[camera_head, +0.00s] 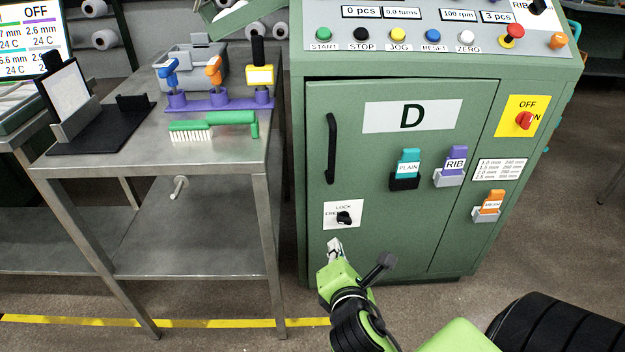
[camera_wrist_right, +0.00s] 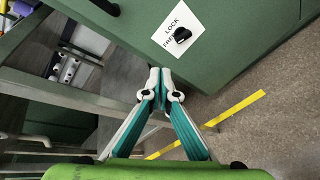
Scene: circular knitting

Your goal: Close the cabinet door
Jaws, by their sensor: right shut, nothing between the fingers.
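The green cabinet door (camera_head: 380,220), marked D, is on the front of the green machine. It looks flush or nearly so with its frame; a thin dark line runs along its top and left edges, and I cannot tell whether a small gap is left. A black handle (camera_head: 331,148) is at its left side, with a black lock knob (camera_head: 344,218) on a white LOCK/FREE plate below. My right gripper (camera_head: 334,243) is shut and empty by the lower left of the door, just below the plate. In the right wrist view its fingertips (camera_wrist_right: 160,72) meet near the door (camera_wrist_right: 225,65); contact is unclear. My left gripper is out of view.
A metal table (camera_head: 215,165) with a brush (camera_head: 190,134), a purple tool rack (camera_head: 222,103) and a tablet stand (camera_head: 98,122) stands close left of the cabinet. The control panel (camera_head: 430,38) is above the door. Floor is clear in front, with a yellow line (camera_head: 230,323).

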